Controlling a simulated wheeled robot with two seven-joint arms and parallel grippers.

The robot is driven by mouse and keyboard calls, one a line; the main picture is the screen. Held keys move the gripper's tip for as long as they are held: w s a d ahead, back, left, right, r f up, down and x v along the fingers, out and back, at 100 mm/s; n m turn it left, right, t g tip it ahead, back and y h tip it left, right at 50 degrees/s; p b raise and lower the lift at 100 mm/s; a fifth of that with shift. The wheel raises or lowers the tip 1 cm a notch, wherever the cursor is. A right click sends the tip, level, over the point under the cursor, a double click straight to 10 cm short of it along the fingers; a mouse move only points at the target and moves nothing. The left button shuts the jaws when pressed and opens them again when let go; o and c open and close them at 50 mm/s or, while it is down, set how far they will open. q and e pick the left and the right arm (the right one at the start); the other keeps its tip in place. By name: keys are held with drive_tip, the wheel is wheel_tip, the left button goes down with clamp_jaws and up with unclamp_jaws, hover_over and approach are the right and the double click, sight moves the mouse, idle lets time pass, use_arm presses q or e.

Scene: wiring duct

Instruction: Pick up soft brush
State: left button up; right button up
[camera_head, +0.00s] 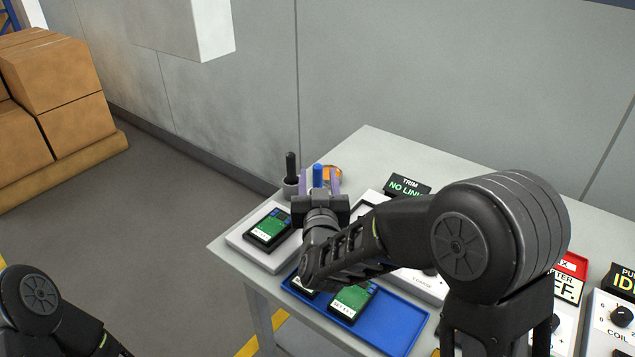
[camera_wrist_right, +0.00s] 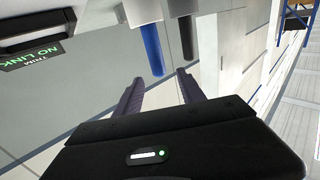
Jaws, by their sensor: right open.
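Two upright handles stand at the table's far left corner, a blue one (camera_head: 318,174) and a black one (camera_head: 291,166). Which is the soft brush I cannot tell, as no bristles show. The black one stands in a grey cup (camera_head: 290,188). In the right wrist view, the blue handle (camera_wrist_right: 152,48) lies just beyond and roughly between my fingertips, and the black handle (camera_wrist_right: 187,52) is to its right. My right gripper (camera_head: 319,182) is open, and in the wrist view (camera_wrist_right: 160,84) nothing touches its fingers. My left gripper is out of view.
A white tray (camera_head: 240,240) with a green-screened device (camera_head: 268,229) is left of my right gripper. A blue tray (camera_head: 395,330) with more devices is in front. An orange item (camera_head: 333,172) sits behind the blue handle. The table (camera_head: 400,150) is clear toward the back.

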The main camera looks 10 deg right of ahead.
sight(318, 169)
drive_tip(key=shift+x, duration=1.3)
drive_tip(key=shift+w+d+r+p, duration=0.1)
drive_tip(key=shift+w+d+p, duration=0.05)
drive_tip(key=shift+w+p, duration=0.3)
drive_tip(key=x, duration=0.4)
drive_tip(key=shift+w+p, duration=0.15)
drive_tip(key=shift+p, duration=0.2)
drive_tip(key=shift+c, duration=0.6)
clamp_jaws()
